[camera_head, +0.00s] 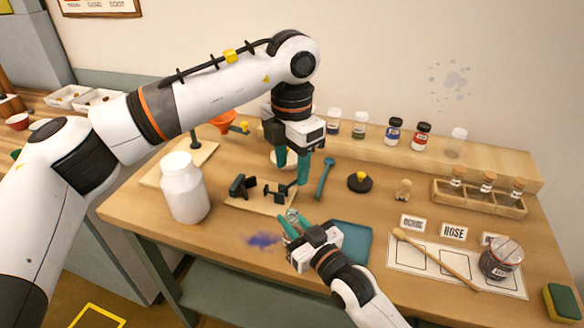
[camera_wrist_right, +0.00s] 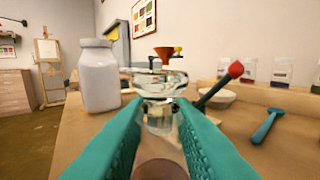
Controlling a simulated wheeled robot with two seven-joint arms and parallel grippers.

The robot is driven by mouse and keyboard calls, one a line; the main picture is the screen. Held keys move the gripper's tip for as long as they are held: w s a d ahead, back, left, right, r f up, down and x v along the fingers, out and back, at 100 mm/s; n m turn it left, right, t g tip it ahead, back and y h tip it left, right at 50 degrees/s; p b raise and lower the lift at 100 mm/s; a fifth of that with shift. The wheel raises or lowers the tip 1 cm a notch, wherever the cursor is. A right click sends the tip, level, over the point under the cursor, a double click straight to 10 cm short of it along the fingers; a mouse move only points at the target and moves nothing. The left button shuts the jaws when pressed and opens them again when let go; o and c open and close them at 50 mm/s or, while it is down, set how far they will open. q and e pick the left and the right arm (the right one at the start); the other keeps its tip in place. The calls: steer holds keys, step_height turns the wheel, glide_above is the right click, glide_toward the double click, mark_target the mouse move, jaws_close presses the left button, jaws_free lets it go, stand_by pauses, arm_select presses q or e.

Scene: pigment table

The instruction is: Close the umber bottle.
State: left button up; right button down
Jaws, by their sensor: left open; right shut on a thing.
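My right gripper (camera_head: 292,222) is shut on a clear glass piece (camera_wrist_right: 158,118) with a wide, flared top, held upright between the teal fingers. It shows small in the head view (camera_head: 292,213). A round brown area (camera_wrist_right: 160,171) shows low between the fingers; I cannot tell whether it is pigment inside the glass. No readable label confirms this as the umber bottle, and I cannot make out a cap on it. My left gripper (camera_head: 292,168) is open and points down, above and behind the right one, with nothing seen between its fingers.
A white jar (camera_head: 184,190) stands at left. A teal tray (camera_head: 350,241) is beside the right one. Corked vials (camera_head: 488,184) stand in a rack at right. A dark jar (camera_head: 500,260) is at front right.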

steer(key=shift+s+f, duration=0.15)
steer(key=shift+f, duration=0.45)
steer(key=c, duration=1.2)
jaws_free()
steer(key=shift+o, duration=0.3)
steer(key=shift+w+r, duration=0.15)
steer(key=shift+w, duration=0.05)
steer(key=shift+s+r, duration=0.1)
steer(key=b+v, duration=0.1)
steer(key=v, duration=1.1)
